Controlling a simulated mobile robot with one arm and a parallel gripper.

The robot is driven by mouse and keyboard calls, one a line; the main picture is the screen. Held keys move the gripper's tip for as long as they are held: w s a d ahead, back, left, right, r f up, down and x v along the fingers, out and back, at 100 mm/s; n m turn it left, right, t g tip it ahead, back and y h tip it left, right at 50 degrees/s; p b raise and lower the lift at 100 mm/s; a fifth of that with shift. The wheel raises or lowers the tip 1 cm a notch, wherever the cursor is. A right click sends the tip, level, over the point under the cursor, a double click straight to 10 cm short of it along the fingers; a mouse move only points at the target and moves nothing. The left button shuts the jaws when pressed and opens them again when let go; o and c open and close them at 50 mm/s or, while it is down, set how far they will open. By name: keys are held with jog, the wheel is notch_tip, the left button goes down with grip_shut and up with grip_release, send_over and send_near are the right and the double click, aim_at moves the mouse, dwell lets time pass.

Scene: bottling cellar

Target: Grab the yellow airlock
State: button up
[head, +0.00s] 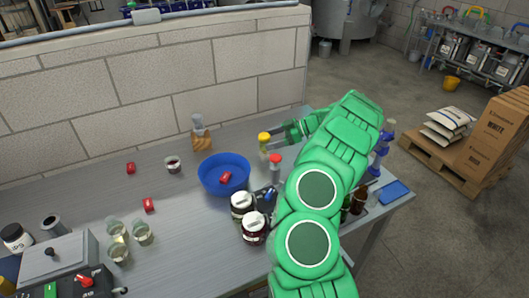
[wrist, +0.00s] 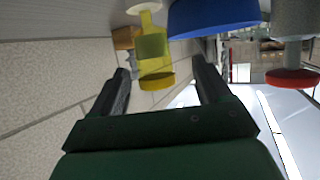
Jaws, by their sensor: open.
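The yellow airlock (head: 264,142) stands upright on the steel table, just past the fingertips of my gripper (head: 277,136) in the head view. In the wrist view, which looks upside down, the airlock (wrist: 152,47) has a yellow cap and a see-through yellow body. There it appears between the two dark fingers of my gripper (wrist: 161,68), nearer the left one. The fingers are apart and I see no contact with the airlock. Whether it is fully between them in depth I cannot tell.
A block wall (head: 180,80) runs behind. The table's left middle is fairly clear.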

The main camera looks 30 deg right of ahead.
aim_at(264, 148)
jog(key=x, duration=0.5)
jog(key=shift+w+d+f, duration=0.1)
jog(key=shift+w, duration=0.15)
jog(key=c, duration=1)
jog(key=shift+c, duration=0.2)
